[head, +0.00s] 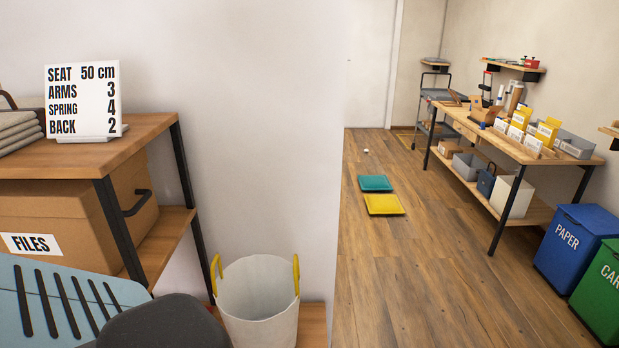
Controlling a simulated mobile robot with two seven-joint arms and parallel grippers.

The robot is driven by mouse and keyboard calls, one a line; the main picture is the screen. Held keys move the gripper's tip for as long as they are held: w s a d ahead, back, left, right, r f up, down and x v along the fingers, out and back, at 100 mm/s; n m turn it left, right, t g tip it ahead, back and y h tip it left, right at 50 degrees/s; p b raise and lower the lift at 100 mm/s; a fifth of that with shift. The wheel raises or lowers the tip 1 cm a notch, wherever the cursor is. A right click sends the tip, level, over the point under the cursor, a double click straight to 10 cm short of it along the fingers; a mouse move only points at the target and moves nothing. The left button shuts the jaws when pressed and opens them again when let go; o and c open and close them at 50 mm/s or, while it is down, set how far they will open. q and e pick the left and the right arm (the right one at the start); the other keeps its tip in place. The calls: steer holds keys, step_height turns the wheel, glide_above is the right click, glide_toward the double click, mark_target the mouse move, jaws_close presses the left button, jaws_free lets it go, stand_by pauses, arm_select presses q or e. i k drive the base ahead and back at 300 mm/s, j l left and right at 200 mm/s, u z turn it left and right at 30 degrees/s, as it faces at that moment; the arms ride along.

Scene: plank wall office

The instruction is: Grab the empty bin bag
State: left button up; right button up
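A white, open-topped, bag-like container (258,301) with two yellow handles stands upright at the bottom centre of the head view, beside the shelf unit. It may be the bin bag. Its upper inside looks empty, but its bottom is hidden. Neither of my grippers is in view.
A wooden shelf (90,152) with a sign (84,98) and a FILES box (60,215) is at left. A light blue slotted panel (60,300) and a dark grey rounded shape (165,325) are in front. Beyond the wall corner are open floor, a workbench (500,145) and a PAPER bin (570,250).

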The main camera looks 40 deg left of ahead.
mark_target(257, 297)
steer(key=u, duration=1.7)
